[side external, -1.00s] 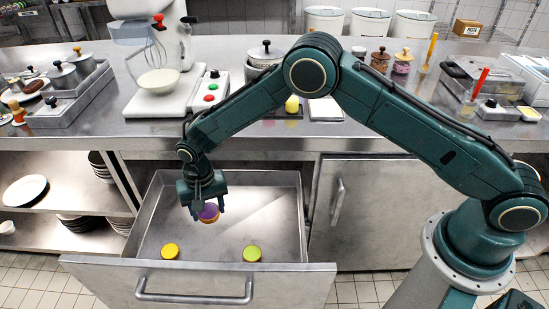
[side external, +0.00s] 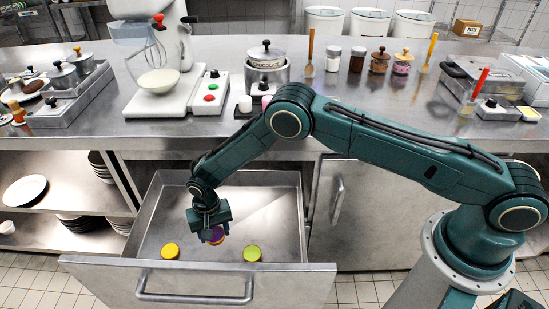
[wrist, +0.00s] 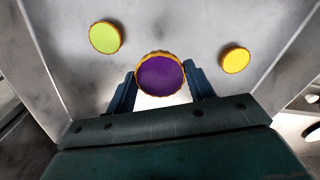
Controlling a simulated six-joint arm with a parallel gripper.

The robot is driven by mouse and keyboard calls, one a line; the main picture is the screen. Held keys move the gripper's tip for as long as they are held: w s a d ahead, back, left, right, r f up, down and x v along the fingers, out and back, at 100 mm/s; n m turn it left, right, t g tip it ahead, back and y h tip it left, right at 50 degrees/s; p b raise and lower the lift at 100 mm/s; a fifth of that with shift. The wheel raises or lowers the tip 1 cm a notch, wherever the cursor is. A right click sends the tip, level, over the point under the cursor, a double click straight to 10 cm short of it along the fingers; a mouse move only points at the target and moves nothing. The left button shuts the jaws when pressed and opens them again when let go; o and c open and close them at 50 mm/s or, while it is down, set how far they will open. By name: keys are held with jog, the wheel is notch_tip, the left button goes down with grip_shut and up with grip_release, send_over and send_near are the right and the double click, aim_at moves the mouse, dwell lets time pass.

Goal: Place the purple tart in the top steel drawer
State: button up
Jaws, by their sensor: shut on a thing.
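The purple tart (side external: 216,236) has a purple top and a golden crust rim. My gripper (side external: 212,238) is shut on it, inside the open top steel drawer (side external: 180,197). In the wrist view the purple tart (wrist: 160,76) sits between the two fingers of my gripper (wrist: 160,88), with the drawer floor (wrist: 188,22) beyond it. I cannot tell whether the tart touches the drawer floor.
A yellow tart (side external: 170,251) and a green tart (side external: 252,253) lie in the drawer near its front wall, left and right of the purple tart. The drawer front with its handle (side external: 195,298) bounds the near side. The drawer's back part is clear.

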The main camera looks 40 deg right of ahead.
send_over(221, 256)
jog(key=shift+f, duration=3.2)
jog(key=shift+f, duration=0.1)
jog(key=shift+f, duration=1.75)
jog(key=shift+f, duration=0.2)
jog(key=o, duration=0.7)
jog(key=shift+r, duration=0.2)
notch_tip(221, 256, up, 12)
jog(key=shift+f, duration=0.1)
